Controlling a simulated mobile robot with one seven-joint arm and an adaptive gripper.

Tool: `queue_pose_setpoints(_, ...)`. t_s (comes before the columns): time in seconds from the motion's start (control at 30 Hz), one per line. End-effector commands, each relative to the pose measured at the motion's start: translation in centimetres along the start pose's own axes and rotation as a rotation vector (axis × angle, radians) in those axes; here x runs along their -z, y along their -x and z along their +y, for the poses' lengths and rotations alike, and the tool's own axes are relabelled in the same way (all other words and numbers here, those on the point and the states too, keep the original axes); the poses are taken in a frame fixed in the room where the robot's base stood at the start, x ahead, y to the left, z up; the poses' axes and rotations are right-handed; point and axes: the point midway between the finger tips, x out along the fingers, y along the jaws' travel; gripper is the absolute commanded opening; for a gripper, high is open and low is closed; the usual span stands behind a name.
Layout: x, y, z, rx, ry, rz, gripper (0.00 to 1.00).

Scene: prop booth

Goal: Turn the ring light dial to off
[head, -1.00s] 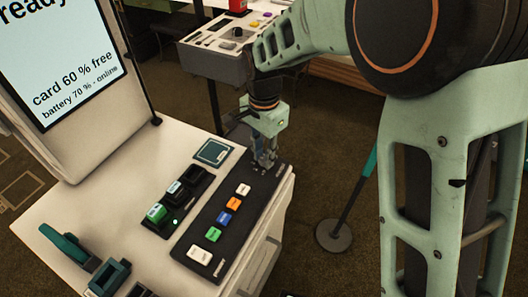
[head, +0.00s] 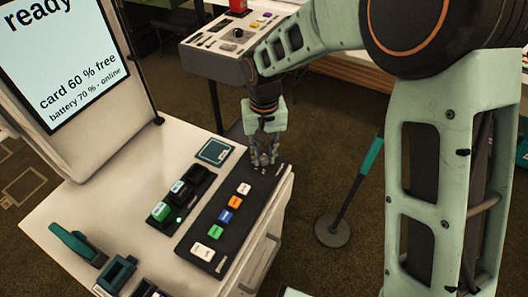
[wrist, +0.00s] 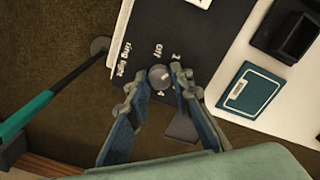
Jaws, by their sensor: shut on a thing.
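The ring light dial (wrist: 160,76) is a small grey round knob on a black control panel (wrist: 215,40). The printed words "ring light" and "off" and some numerals lie around it. I cannot read with certainty where its pointer stands. My gripper (wrist: 160,72) has its two fingers on either side of the knob, shut on it. In the head view my gripper (head: 264,160) points down at the far end of the panel (head: 222,222), and its fingers hide the dial there.
White, orange, blue and green buttons (head: 226,216) run along the panel. A black battery holder (head: 183,196) and a teal square pad (head: 215,151) lie to its left. A screen (head: 70,60) stands behind.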

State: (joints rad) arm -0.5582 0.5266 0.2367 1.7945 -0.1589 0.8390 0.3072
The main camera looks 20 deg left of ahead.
Motion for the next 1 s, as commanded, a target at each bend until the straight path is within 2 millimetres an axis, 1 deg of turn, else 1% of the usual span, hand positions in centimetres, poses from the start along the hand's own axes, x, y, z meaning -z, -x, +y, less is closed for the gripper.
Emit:
queue_pose_setpoints(0.6, -0.03, 0.15, -0.01, 0.001, 0.580, -0.001, 0.00)
queue_pose_setpoints(0.8, -0.05, 0.13, -0.01, 0.001, 0.737, -0.001, 0.00)
queue_pose_setpoints(1.0, -0.04, 0.08, 0.02, 0.001, 0.848, -0.001, 0.00)
